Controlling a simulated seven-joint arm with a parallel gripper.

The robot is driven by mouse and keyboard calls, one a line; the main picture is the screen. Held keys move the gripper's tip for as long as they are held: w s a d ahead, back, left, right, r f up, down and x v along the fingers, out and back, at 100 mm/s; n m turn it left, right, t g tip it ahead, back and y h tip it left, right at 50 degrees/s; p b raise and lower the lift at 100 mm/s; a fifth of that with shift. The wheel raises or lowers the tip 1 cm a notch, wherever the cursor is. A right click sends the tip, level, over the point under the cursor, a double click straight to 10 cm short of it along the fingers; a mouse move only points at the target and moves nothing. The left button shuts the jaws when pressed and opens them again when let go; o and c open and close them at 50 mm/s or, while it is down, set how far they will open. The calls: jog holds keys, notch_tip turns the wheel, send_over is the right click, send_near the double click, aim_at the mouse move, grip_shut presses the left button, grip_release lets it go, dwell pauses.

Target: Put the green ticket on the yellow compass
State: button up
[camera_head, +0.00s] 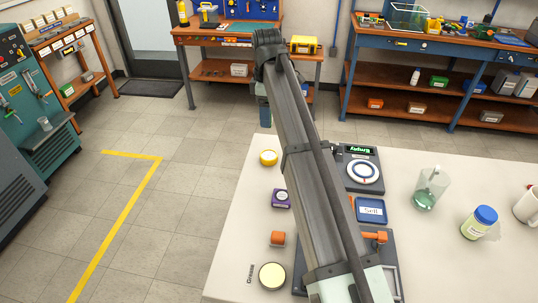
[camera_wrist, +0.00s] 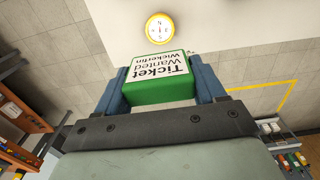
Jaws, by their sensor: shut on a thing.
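My gripper (camera_wrist: 160,88) is shut on the green ticket (camera_wrist: 150,92), a thick green block with a white printed top, held between its two blue fingers in the wrist view. The yellow compass (camera_wrist: 160,28), round with a white dial, lies just beyond the ticket in the wrist view, apart from it in the picture. In the head view the compass (camera_head: 268,157) lies near the far left corner of the white table, its top clear. The ticket cannot be made out in the head view, where my arm crosses the middle.
The white table (camera_head: 235,262) also holds a purple item (camera_head: 281,198), an orange block (camera_head: 278,238), a round tin (camera_head: 272,276), a device with a round plate (camera_head: 363,172), a blue card (camera_head: 371,210), a glass beaker (camera_head: 430,188) and a blue-lidded jar (camera_head: 480,222).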

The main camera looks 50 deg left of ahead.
aim_at(268, 154)
notch_tip(268, 154, down, 13)
jog(key=shift+r, duration=0.1)
dwell(0.7)
jog(key=o, duration=1)
notch_tip(268, 154, up, 12)
dwell(0.5)
